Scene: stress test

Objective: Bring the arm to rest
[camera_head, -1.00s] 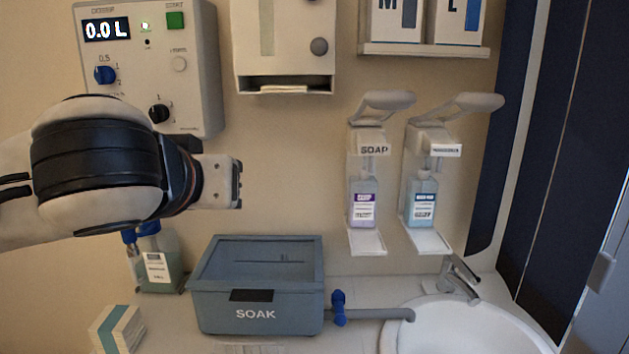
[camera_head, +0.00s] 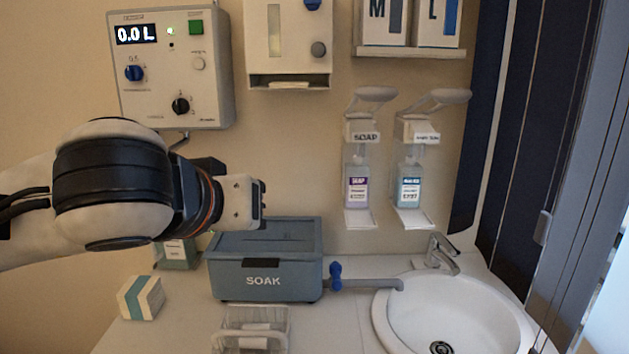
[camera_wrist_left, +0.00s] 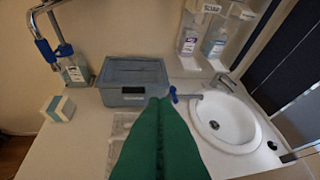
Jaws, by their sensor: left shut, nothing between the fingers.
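My left arm comes in from the left in the head view. Its gripper (camera_head: 258,204) is held in the air in front of the wall, above and in front of the grey SOAK box (camera_head: 312,262). In the left wrist view the gripper (camera_wrist_left: 159,101) shows as two green fingers pressed together, with a seam between them and nothing held. The fingers point toward the counter beside the SOAK box (camera_wrist_left: 135,97). They hide part of the counter. My right gripper is in neither view.
A control panel (camera_head: 205,100), a wall dispenser (camera_head: 290,45) and two soap dispensers (camera_head: 357,185) (camera_head: 408,190) hang on the wall. A white sink (camera_head: 470,310) is at right. A clear basket (camera_head: 250,330) and a small carton (camera_head: 141,298) stand on the counter.

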